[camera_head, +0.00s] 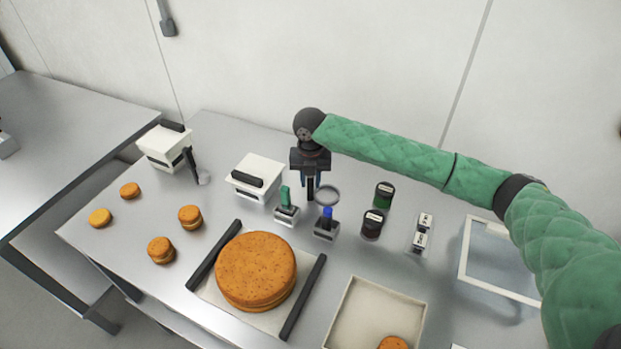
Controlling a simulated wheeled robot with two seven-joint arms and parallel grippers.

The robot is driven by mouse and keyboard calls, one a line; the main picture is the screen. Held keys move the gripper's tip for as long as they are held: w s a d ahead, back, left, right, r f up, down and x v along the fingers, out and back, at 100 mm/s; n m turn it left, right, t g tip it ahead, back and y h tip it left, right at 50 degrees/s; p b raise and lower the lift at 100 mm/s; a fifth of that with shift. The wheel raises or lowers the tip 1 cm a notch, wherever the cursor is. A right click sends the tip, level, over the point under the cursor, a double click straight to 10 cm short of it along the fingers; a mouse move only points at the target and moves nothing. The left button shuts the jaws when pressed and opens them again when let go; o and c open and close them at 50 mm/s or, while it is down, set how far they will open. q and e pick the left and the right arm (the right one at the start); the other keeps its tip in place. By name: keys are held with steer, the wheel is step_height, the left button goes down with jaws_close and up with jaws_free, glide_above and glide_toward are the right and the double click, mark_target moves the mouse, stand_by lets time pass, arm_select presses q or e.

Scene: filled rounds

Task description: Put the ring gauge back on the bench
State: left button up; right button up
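The ring gauge (337,190) is a thin grey ring, seen in the head view near the middle of the bench (385,272). A dark upright piece beside the ring, apparently its grip, sits between the fingers of my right gripper (310,187). The gripper points down and appears shut on this piece. I cannot tell whether the gauge touches the bench or hangs just above it. My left gripper is not in view.
Green-handled (286,200) and blue-handled (327,219) tools stand close in front. Two dark jars (384,194) are to the right. A large round cake (255,270) lies in front, between black bars. White boxes (255,177) stand behind left, and a shallow tray (349,318) in front.

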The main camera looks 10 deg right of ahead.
steer(key=shift+o, duration=0.9)
steer(key=shift+r, duration=0.15)
steer(key=shift+r, duration=0.3)
step_height(320, 180, up, 10)
steer(key=b, duration=0.4)
steer(key=shift+r+b, duration=0.15)
steer(key=shift+b, duration=0.2)
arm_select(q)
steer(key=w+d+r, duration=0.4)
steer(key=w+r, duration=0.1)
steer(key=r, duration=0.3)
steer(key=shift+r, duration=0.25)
arm_select(e)
steer(key=shift+r, duration=0.55)
